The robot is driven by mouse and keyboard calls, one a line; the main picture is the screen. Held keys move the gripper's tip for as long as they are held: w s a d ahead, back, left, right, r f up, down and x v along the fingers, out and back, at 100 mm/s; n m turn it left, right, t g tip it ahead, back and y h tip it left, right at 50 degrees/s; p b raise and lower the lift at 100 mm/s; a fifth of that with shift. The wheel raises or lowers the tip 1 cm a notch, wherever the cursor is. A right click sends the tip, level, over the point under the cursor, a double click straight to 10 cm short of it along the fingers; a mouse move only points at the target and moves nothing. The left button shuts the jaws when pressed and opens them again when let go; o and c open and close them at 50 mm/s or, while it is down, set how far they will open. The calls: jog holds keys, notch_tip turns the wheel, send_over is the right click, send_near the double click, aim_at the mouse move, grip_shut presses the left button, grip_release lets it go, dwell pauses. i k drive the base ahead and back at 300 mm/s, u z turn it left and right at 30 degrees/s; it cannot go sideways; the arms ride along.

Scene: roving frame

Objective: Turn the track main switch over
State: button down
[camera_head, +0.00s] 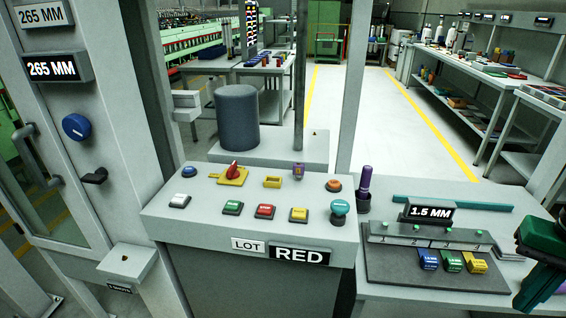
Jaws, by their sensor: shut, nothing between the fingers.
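A red rotary switch (233,171) on a yellow plate sits at the back left of the grey control console; its red handle is angled. No label names it as the track main switch. A black lever-like handle (94,176) sits on the grey cabinet at left, below a blue round knob (76,127). My gripper (526,298), green and dark, shows at the right edge, partly cut off by the frame. It is shut and empty, to the right of the console and apart from both switches.
The console (200,222) also bears several coloured push buttons, a yellow socket (272,182) and a sign reading LOT RED (299,254). At right, a 1.5 MM display (431,212) stands behind blue, green and yellow blocks. A purple-topped post (364,186) stands between.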

aim_at(232, 173)
jog(key=z, duration=2.45)
jog(key=k, duration=1.85)
jog(key=u, duration=2.05)
jog(key=i, duration=0.25)
jog(key=u, duration=0.25)
